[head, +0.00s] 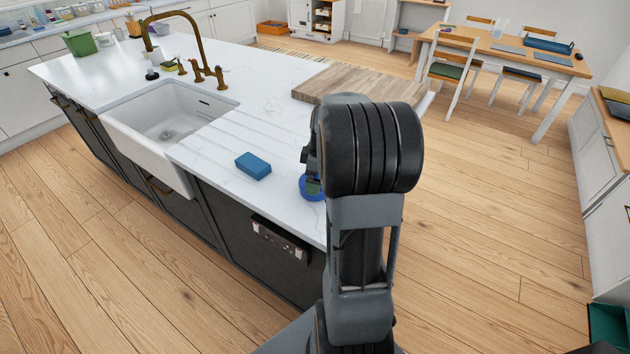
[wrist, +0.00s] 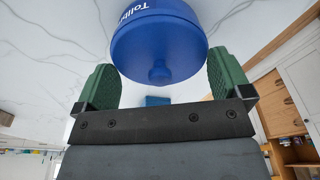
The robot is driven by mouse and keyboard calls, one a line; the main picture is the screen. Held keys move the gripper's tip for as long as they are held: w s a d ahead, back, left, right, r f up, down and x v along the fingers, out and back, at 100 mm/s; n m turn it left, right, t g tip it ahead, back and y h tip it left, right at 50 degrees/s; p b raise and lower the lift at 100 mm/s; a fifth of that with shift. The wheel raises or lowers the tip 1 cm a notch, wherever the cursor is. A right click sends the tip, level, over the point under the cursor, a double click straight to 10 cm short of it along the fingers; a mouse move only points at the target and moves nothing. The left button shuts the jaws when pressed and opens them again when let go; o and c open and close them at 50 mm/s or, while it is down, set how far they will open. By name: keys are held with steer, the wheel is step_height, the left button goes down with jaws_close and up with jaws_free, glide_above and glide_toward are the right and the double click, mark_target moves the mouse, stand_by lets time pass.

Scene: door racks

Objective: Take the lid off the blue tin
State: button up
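The blue tin (head: 311,190) stands on the white island counter near its front edge, partly hidden by my arm in the head view. In the wrist view the round blue tin (wrist: 158,38) fills the top middle, with white lettering on its side and a small round knob (wrist: 160,73) on its lid. My gripper (wrist: 163,78) is open, with one green-padded finger on each side of the lid. I see no clear contact between pads and lid. In the head view my gripper (head: 310,160) is mostly hidden behind my arm, just above the tin.
A blue block (head: 253,166) lies on the counter left of the tin. It also shows beyond the lid in the wrist view (wrist: 157,100). A wooden board (head: 345,82) lies behind my arm. The white sink (head: 165,115) is at the left. The counter around the block is clear.

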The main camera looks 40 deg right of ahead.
steer(key=c, duration=0.4)
